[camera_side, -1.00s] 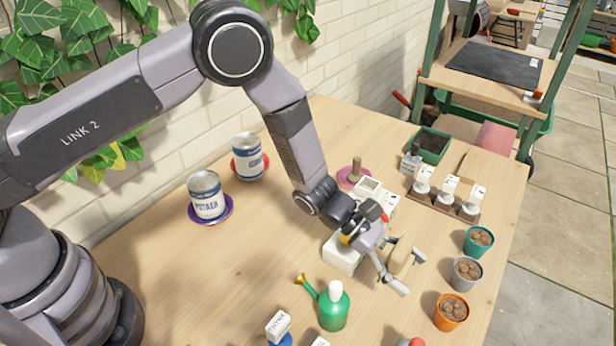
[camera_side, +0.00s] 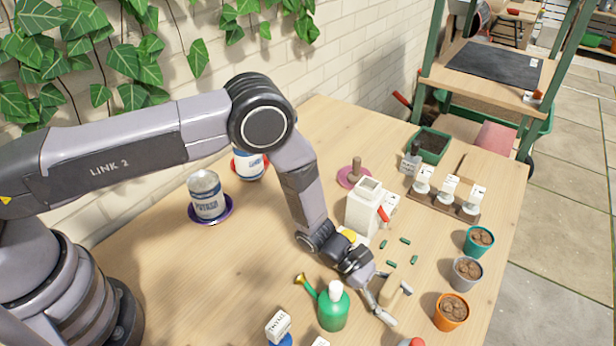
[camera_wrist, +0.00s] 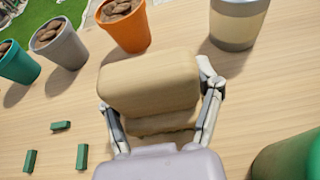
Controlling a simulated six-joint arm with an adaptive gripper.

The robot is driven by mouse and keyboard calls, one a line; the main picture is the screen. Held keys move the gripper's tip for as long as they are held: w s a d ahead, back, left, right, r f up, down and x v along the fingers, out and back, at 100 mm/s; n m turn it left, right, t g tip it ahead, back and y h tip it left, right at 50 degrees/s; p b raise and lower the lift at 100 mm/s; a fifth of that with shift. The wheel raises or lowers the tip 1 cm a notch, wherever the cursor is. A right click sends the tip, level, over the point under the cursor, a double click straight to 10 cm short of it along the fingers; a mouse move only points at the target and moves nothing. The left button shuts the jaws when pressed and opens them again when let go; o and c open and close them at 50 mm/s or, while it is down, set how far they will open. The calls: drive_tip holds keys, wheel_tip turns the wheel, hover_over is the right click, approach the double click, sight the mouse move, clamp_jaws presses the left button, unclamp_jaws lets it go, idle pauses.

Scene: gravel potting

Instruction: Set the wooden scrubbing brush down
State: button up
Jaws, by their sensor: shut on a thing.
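In the side view my gripper (camera_side: 390,302) holds the brush (camera_side: 396,290) low over the front right of the table (camera_side: 262,265), left of the orange pot. I cannot tell whether the brush touches the wood.
Orange (camera_side: 452,308), grey (camera_side: 466,272) and teal (camera_side: 479,240) pots stand to the right. Several small green pieces (camera_side: 391,263) lie behind the brush, near a white box-shaped container (camera_side: 362,210).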

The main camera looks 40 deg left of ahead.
drive_tip(key=o, duration=1.2)
